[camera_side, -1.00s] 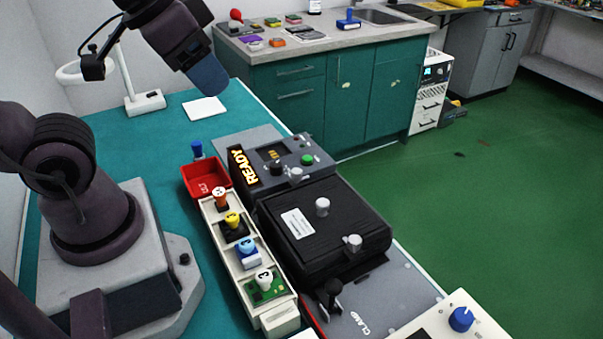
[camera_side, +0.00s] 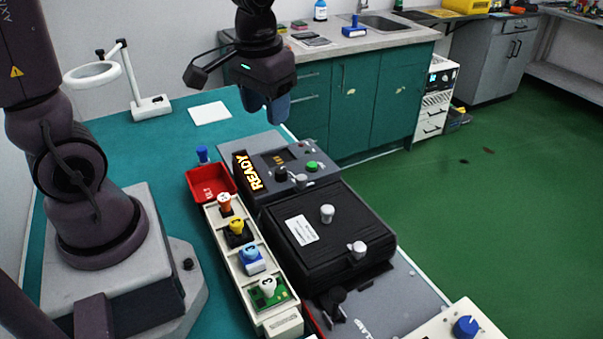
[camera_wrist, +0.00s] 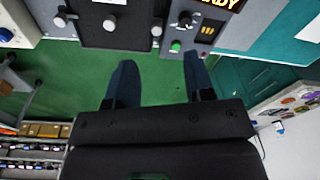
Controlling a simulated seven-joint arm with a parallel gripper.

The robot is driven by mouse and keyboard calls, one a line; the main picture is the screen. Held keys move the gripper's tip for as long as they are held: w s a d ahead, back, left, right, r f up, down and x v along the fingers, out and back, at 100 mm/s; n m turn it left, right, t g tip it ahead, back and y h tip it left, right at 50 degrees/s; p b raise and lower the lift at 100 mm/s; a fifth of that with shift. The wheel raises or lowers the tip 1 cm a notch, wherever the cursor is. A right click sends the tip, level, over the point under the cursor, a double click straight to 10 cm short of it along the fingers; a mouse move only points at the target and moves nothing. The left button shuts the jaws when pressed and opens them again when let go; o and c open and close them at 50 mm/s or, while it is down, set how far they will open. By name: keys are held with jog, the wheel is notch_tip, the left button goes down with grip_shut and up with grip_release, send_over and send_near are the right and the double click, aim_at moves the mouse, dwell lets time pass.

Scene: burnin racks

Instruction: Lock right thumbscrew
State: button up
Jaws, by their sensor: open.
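The black lidded fixture (camera_side: 310,255) lies closed on the bench, with a pale knob (camera_side: 327,214) on its lid. One silver thumbscrew (camera_side: 357,250) is at its near end. Another silver thumbscrew (camera_side: 301,181) is at its far end, beside the control panel. The wrist view shows the panel-side thumbscrew (camera_wrist: 157,30) to the right of the fixture and the other thumbscrew (camera_wrist: 61,21) to its left. The frames do not label which is the right one. My gripper (camera_side: 265,108) is open and empty, high above the bench beyond the panel; its two blue fingers (camera_wrist: 160,78) are spread apart.
The control panel (camera_side: 318,150) has a lit READY sign (camera_side: 247,171). A white rack (camera_side: 283,326) of coloured-handled parts and a red bin (camera_side: 208,180) stand left of the fixture. A black clamp handle (camera_side: 338,296) stands at the near end. Green floor lies beyond the bench.

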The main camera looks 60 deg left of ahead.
aim_at(301, 177)
jog(key=w+a+f+n, duration=0.1)
jog(key=w+f+n, duration=0.4)
jog(key=w+n, duration=0.15)
jog(key=shift+g+h, duration=0.3)
jog(key=shift+g, duration=0.1)
jog(key=f, duration=1.2)
jog(key=shift+w+f, duration=0.25)
grip_shut()
